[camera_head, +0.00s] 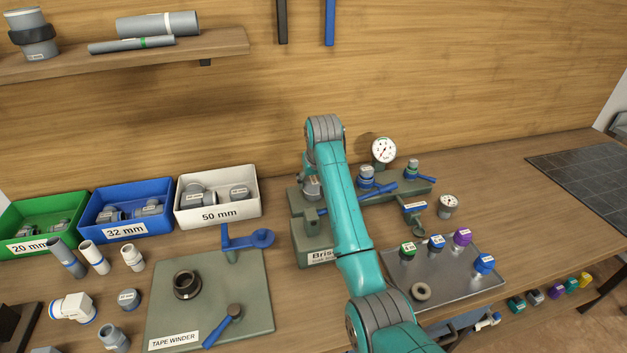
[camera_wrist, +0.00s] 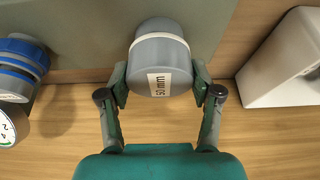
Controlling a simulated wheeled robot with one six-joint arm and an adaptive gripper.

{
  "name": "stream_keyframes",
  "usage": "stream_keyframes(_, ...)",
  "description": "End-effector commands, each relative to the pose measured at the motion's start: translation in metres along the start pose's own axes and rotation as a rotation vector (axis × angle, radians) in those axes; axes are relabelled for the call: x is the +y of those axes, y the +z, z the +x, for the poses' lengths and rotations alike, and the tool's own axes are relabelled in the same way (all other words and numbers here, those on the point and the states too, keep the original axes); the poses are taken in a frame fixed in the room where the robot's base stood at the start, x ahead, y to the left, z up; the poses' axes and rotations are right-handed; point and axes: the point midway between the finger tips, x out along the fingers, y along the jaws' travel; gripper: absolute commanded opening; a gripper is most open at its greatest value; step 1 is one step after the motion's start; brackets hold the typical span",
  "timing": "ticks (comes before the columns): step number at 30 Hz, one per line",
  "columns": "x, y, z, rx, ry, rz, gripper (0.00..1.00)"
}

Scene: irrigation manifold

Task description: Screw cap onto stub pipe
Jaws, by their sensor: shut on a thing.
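My gripper (camera_wrist: 160,92) is shut on a grey cap (camera_wrist: 158,68) with a white "50 mm" label, one finger on each side, in the wrist view. A white band (camera_wrist: 160,37) shows just beyond the cap, with a grey round part (camera_wrist: 162,25) behind it. I cannot tell whether this is the stub pipe or how far the cap is on it. My arm hides the gripper there.
A white 50 mm bin (camera_head: 218,214) stands left of the manifold and is close by in the wrist view (camera_wrist: 290,65). Blue-collared fittings (camera_head: 367,178) and a gauge (camera_head: 383,150) stand to the right. A tape winder board (camera_head: 205,265) and metal tray (camera_head: 450,290) lie in front.

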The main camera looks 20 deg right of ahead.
Motion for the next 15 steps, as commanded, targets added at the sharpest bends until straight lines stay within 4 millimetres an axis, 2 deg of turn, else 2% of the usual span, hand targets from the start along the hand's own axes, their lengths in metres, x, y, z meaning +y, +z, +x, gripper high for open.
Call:
stream_keyframes(4, -0.0013, -0.0005, -0.0006, 0.000, 0.020, 0.049, 0.22)
stream_keyframes(12, -0.0013, -0.0013, -0.0007, 0.001, 0.130, 0.314, 0.22)
stream_keyframes(15, -0.0007, -0.0014, -0.0008, 0.002, 0.149, 0.361, 0.22)
